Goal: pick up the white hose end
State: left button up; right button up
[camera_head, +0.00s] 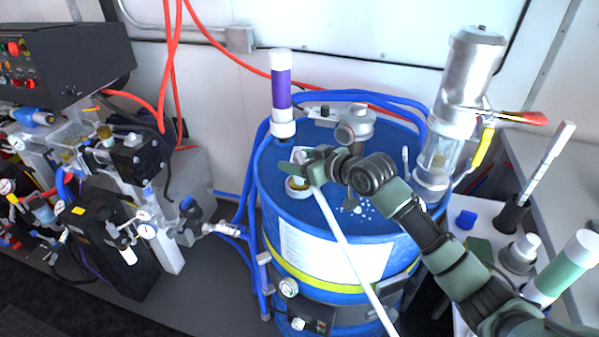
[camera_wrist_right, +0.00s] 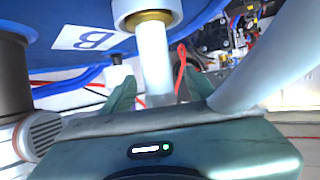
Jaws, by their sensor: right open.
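The white hose (camera_head: 345,235) runs from the top of the blue drum (camera_head: 300,208) down across its front to the bottom edge of the head view. In the right wrist view, its white end (camera_wrist_right: 155,60) sits at a white fitting with a brass ring (camera_wrist_right: 147,14) on the drum top. My right gripper (camera_head: 305,170) is over the drum top at the hose end. In the wrist view, its two green fingers (camera_wrist_right: 161,90) are open, one on each side of the white end. Whether they touch it cannot be told. My left gripper is not in view.
A white and purple cylinder (camera_head: 281,88) stands on the drum's back left. A metal pump with a clear section (camera_head: 462,95) rises at the right. Blue hoses (camera_head: 245,205) run around the drum. A valve assembly (camera_head: 125,160) fills the left side.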

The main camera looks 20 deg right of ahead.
jog(key=shift+x, duration=1.1)
jog(key=shift+w, duration=0.1)
jog(key=shift+f, duration=0.1)
jog(key=c, duration=1.2)
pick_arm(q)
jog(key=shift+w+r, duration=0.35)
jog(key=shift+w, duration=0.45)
pick_arm(e)
grip_shut()
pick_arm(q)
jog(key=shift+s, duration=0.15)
